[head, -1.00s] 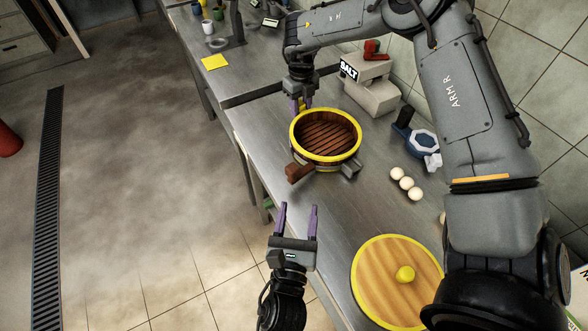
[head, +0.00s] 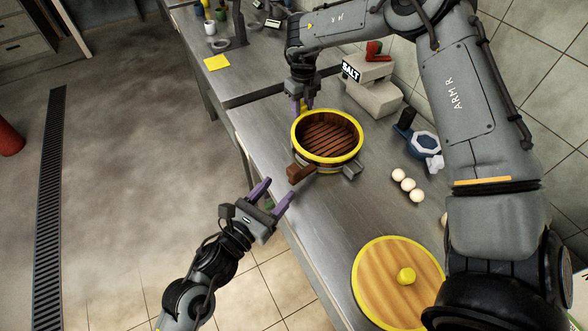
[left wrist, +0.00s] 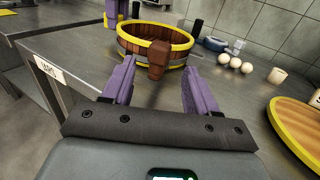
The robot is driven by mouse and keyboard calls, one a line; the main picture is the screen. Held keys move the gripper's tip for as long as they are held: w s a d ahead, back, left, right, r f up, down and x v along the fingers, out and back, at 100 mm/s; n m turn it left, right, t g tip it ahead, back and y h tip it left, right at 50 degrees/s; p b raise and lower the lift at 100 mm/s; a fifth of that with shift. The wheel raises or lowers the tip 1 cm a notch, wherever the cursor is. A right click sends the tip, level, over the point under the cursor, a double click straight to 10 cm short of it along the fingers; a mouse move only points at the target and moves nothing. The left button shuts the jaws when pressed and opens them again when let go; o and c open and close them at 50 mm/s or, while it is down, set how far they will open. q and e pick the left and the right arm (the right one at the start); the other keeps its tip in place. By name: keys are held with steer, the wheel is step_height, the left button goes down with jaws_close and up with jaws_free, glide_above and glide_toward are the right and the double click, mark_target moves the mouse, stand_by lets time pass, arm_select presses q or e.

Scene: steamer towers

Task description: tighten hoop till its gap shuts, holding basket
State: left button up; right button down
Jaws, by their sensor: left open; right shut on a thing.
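The round basket (head: 327,139) with a yellow rim and brown slatted floor stands on the steel table. A grey metal hoop (head: 322,168) runs around its lower wall, with a brown handle (head: 300,174) at the near side and a grey block at the right. My right gripper (head: 303,106) is shut on the basket's far-left rim. My left gripper (head: 275,192) is open and empty, off the table's left edge, apart from the handle. In the left wrist view the handle (left wrist: 158,58) shows ahead between the purple fingers, and the basket (left wrist: 130,46) behind it. I cannot tell the hoop's gap.
A yellow-rimmed wooden lid (head: 375,280) lies at the near right. White balls (head: 408,184), a blue device (head: 424,144) and the salt boxes (head: 372,90) stand right of the basket. Table space between basket and lid is clear.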

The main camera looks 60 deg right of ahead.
mark_target(290, 176)
arm_select(q)
steer(key=d, duration=0.8)
steer(key=shift+s, duration=0.1)
jaws_close()
